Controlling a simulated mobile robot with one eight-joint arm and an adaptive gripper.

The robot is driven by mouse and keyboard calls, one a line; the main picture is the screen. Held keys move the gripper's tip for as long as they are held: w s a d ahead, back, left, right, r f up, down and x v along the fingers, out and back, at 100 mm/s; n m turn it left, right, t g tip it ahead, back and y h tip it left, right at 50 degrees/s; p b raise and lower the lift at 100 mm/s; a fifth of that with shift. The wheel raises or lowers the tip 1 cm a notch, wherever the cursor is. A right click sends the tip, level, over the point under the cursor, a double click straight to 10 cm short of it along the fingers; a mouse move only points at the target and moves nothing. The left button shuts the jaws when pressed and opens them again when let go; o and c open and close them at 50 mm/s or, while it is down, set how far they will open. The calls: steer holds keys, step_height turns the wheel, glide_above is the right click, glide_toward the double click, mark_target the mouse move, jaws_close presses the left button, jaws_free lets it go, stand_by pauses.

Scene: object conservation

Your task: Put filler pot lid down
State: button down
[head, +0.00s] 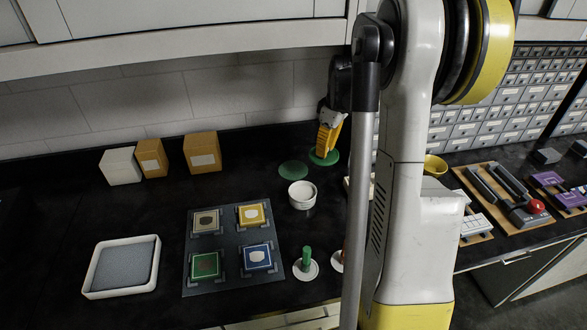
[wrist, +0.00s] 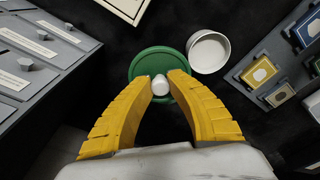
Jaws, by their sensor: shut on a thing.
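My gripper (head: 325,150) is shut on the white knob of the green filler pot lid (head: 321,159), at the back of the black counter. In the wrist view the yellow fingers (wrist: 160,85) close around the knob, with the lid's green round plate (wrist: 142,88) below them. A flat green disc (head: 293,170) lies on the counter to the left of the lid in the head view. The white round pot (head: 302,195) stands open in front of that disc. It also shows in the wrist view (wrist: 209,53). The gap under the lid is hard to judge.
A dark board (head: 232,243) with several coloured square tiles lies left of the pot. A white-rimmed tray (head: 92,283) is farther left. Boxes (head: 202,152) stand along the back wall. A green peg on a white base (head: 306,268) is in front.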

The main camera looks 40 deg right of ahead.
steer(key=b, duration=0.4)
glide_above(292, 169)
steer(key=f, duration=0.7)
steer(key=shift+s+f, duration=0.1)
steer(key=shift+s, duration=0.15)
step_height(292, 169, down, 4)
steer(key=shift+b, duration=0.85)
steer(key=c, duration=1.3)
jaws_free()
steer(key=shift+c, duration=0.2)
step_height(292, 169, up, 8)
steer(key=s+p, duration=0.1)
steer(key=p, duration=0.2)
steer(key=shift+d+f, duration=0.15)
steer(key=shift+d, duration=0.1)
